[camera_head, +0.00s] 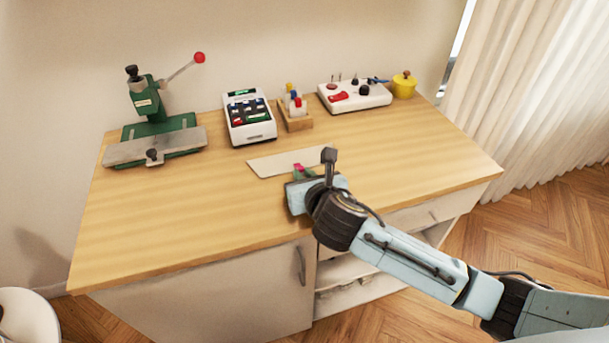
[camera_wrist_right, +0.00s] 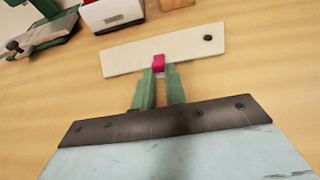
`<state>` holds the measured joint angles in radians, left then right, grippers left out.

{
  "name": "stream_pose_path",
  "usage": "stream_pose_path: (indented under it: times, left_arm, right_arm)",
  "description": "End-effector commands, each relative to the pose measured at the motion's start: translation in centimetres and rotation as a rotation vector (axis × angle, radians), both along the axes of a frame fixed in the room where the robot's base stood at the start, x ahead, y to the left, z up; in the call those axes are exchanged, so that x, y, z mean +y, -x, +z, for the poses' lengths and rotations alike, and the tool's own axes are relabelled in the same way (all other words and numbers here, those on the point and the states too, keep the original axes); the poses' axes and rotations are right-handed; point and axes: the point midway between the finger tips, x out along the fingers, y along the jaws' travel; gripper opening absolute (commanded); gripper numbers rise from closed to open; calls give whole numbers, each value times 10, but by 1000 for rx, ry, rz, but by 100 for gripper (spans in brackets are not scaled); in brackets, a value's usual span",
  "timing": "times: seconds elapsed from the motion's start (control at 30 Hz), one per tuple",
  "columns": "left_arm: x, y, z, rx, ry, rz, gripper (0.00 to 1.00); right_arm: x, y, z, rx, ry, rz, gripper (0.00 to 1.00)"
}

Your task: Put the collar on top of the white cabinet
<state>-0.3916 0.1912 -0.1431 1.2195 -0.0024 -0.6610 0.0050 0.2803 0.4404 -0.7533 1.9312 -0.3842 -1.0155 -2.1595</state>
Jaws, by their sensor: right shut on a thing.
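My right gripper (camera_head: 299,170) reaches in over the cabinet top. My left gripper is not in view.
A green press (camera_head: 155,125) with a red-knobbed lever, a white calculator-like machine (camera_head: 250,132), a wooden spool holder (camera_head: 296,122), a white control box (camera_head: 372,97) and a yellow pot (camera_head: 403,86) stand along the back. The front left and right of the top are clear.

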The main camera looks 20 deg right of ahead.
Motion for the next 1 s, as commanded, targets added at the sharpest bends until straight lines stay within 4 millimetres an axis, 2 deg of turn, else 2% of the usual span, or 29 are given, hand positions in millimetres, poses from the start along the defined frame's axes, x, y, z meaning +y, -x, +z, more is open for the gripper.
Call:
stream_pose_path:
  times: [0.03, 0.07, 0.2, 0.57, 0.63, 0.77, 1.0]
  left_arm:
    - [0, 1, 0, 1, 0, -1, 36]
    - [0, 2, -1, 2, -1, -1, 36]
    - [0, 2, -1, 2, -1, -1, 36]
    - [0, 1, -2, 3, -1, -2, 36]
    - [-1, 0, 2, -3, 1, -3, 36]
    - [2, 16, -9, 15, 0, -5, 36]
    - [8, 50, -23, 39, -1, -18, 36]
  right_arm:
    - [0, 0, -2, 2, 1, -1, 0]
    - [0, 0, -2, 1, 1, -1, 16]
    - [0, 0, -2, 1, 1, 0, 34]
    - [0, 0, 2, -1, 0, 1, 35]
    - [0, 5, 4, 1, 1, 1, 35]
    - [-1, 20, 11, 1, 1, 2, 35]
    - [-2, 60, 28, 3, 1, 1, 35]
